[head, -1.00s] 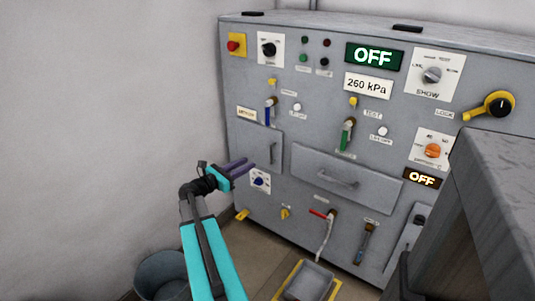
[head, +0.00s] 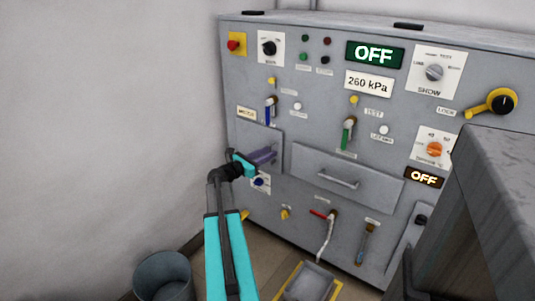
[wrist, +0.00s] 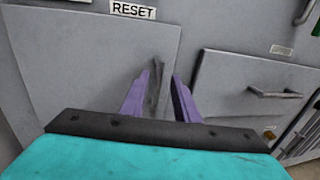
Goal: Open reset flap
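The reset flap is a flat grey door on the cabinet's left side, seen in the head view (head: 262,136) and the wrist view (wrist: 75,60). It looks closed. A RESET label (wrist: 133,11) sits above it. Its upright bar handle (wrist: 153,88) is near the flap's right edge. My gripper (head: 266,155) is in front of the flap, hiding the handle in the head view.
A drawer with a bar handle (head: 338,184) is right of the flap. A blue knob (head: 259,182) sits just below the gripper. A red-handled tap (head: 325,214) and a tray (head: 308,283) are lower right. A bucket (head: 163,276) stands on the floor at left.

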